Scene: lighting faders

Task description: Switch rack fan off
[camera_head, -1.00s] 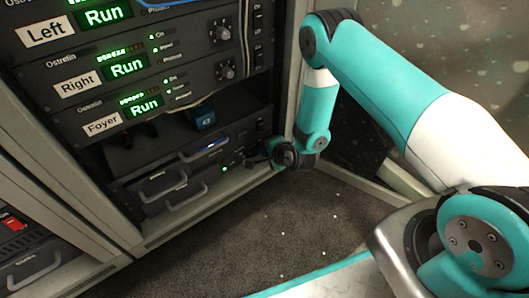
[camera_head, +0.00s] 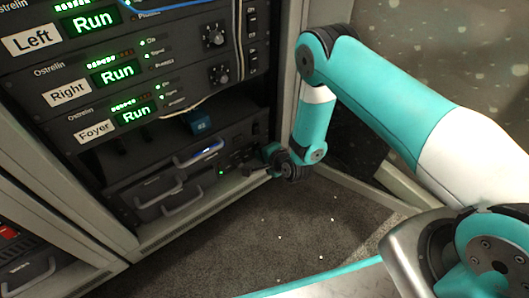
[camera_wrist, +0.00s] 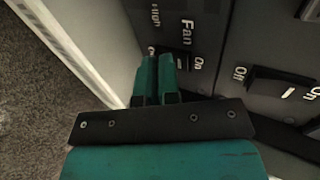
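The rack fan panel shows in the wrist view, with the label "Fan" (camera_wrist: 187,32) and smaller "High", "On" and "Off" style markings around it. My gripper (camera_wrist: 158,75) has its two teal fingers side by side with only a thin gap, nothing visible between them. The fingertips are at the fan panel, just below the label; they cover part of the fan control, so its position and any contact cannot be told. In the head view my gripper (camera_head: 262,163) is at the lower right of the equipment rack (camera_head: 150,245), small and dark.
A black rocker switch (camera_wrist: 283,84) marked "Off" and "On" sits right of the fan panel. Amplifiers labelled Left (camera_head: 31,40), Right (camera_head: 69,93) and Foyer (camera_head: 98,133) show green "Run" displays. Drawer handles (camera_head: 160,200) project below. The carpet (camera_head: 270,240) in front is clear.

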